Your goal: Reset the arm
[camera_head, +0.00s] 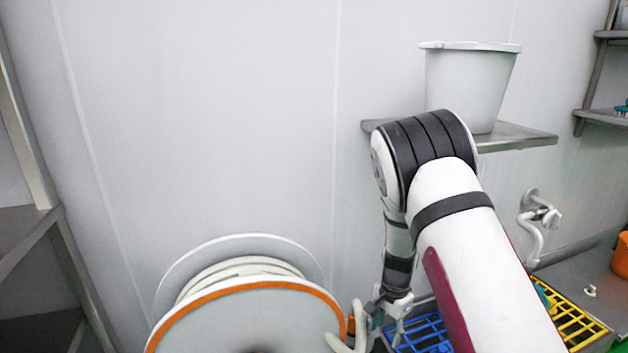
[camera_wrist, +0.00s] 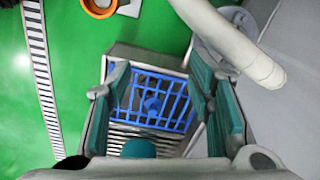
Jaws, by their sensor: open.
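My gripper (camera_wrist: 163,88) shows in the wrist view with its two teal-padded fingers spread wide and nothing between them. It points down above a blue grate (camera_wrist: 157,100) in a steel frame. In the head view my arm bends at the elbow and hangs down, with the gripper (camera_head: 384,312) low in the picture, just right of the hose reel. The fingertips are hard to make out there. The blue grate (camera_head: 421,335) shows partly behind my arm.
A hose reel (camera_head: 240,325) with an orange rim stands at lower left; its white hose (camera_wrist: 230,40) passes close to my gripper. A white bucket (camera_head: 470,85) sits on a wall shelf (camera_head: 517,138) behind my elbow. A yellow grate (camera_head: 575,318) and tap (camera_head: 540,212) are at right.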

